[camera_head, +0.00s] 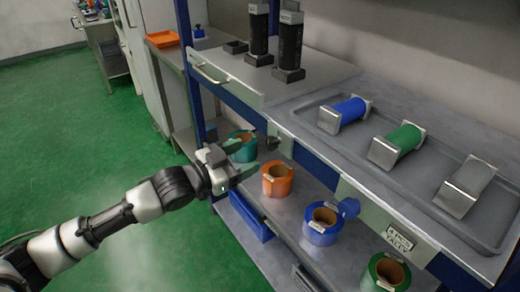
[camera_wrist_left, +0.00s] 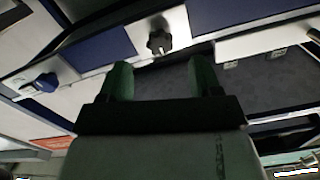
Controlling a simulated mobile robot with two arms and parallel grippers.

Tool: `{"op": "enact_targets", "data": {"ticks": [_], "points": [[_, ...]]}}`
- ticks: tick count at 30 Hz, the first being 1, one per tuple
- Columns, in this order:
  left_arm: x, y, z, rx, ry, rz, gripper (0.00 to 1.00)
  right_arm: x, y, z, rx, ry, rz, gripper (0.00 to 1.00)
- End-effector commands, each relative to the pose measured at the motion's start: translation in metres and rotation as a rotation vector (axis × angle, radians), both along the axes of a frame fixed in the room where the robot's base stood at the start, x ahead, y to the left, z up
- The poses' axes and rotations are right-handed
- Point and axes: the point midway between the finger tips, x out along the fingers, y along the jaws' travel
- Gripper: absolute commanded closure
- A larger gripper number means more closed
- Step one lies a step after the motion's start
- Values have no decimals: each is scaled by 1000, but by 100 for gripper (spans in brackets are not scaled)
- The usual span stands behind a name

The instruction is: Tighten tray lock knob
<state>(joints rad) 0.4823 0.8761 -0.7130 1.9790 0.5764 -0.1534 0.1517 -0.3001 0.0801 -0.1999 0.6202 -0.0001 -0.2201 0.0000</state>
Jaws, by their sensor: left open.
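A dark lobed knob (camera_head: 272,142) sits on the front edge of the workbench, and it also shows in the left wrist view (camera_wrist_left: 158,38). A blue knob (camera_head: 348,208) sits farther right along the same front, below the grey tray (camera_head: 400,185); it shows at the left of the wrist view (camera_wrist_left: 42,86). I cannot tell which one is the tray lock. My left gripper (camera_head: 243,163) is open and empty, in front of the bench and left of the dark knob. In the wrist view its green fingers (camera_wrist_left: 160,75) point toward the dark knob, apart from it. My right gripper is out of view.
Rolls in teal (camera_head: 242,148), orange (camera_head: 277,180), blue (camera_head: 321,226) and green (camera_head: 387,272) stand on the lower shelf near my left gripper. Blue and green cylinders lie in the tray. Black columns (camera_head: 290,45) stand on the bench. The green floor at left is clear.

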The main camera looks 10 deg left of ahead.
Motion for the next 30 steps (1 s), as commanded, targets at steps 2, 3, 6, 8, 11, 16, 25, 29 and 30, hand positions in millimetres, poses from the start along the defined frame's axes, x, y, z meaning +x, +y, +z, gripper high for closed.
{"op": "enact_targets", "data": {"ticks": [2,3,6,8,11,16,25,29,30], "points": [[-11,9,-1,2,1,-1,36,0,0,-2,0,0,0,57],[-15,13,-2,1,3,0,36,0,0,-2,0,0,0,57],[-23,20,-1,2,2,0,36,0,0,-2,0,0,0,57],[-26,22,-1,1,1,-1,36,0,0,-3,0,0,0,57],[-28,23,0,0,0,-2,36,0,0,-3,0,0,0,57],[-28,23,0,0,-1,-1,36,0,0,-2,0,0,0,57],[-23,26,-5,0,9,16,36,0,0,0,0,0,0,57],[0,47,-41,11,68,113,36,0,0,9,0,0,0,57],[8,57,-62,19,100,160,36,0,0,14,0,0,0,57]]}}
